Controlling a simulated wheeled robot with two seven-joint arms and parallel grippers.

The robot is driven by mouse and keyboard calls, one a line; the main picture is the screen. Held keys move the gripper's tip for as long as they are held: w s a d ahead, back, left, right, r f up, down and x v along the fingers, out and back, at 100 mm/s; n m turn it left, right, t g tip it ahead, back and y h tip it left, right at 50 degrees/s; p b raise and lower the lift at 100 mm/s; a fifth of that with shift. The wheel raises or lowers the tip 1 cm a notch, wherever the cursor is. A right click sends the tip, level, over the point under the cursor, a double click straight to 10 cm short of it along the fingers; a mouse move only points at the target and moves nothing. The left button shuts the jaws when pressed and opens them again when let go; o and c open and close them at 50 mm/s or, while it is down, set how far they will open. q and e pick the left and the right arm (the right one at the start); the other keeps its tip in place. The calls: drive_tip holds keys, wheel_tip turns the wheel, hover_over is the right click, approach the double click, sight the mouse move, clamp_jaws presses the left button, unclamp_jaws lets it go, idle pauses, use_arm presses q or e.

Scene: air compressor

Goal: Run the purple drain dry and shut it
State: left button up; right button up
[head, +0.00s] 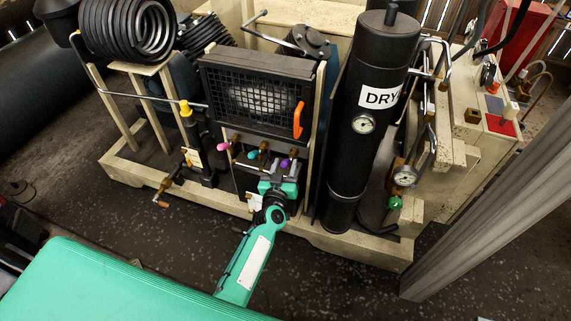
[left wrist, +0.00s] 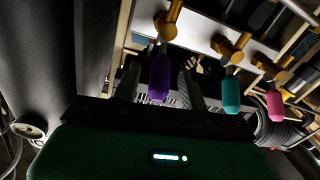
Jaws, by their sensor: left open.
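The purple drain handle (head: 285,162) is the rightmost of three coloured handles low on the compressor front, below the mesh-covered cooler. In the left wrist view the purple handle (left wrist: 160,78) hangs from a brass valve (left wrist: 170,20) and appears between the fingers of my left gripper (left wrist: 161,88). In the head view my left gripper (head: 279,173) is at the purple handle, partly covering the area below it. The gripper is open; contact with the handle cannot be told. No flow from the drain is visible. My right gripper is out of view.
A teal handle (head: 252,154) and a pink handle (head: 223,146) sit close to the left of the purple one. A black DRY cylinder (head: 350,160) with a gauge (head: 363,124) stands to the right. A beige base rail (head: 240,208) runs below. Open floor lies in front.

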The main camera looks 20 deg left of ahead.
use_arm(q)
drive_tip(key=shift+w+a, duration=0.1)
drive_tip(key=shift+w, duration=0.55)
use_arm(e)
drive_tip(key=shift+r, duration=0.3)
use_arm(q)
clamp_jaws()
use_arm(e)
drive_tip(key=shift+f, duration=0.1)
use_arm(q)
drive_tip(key=shift+f, duration=0.1)
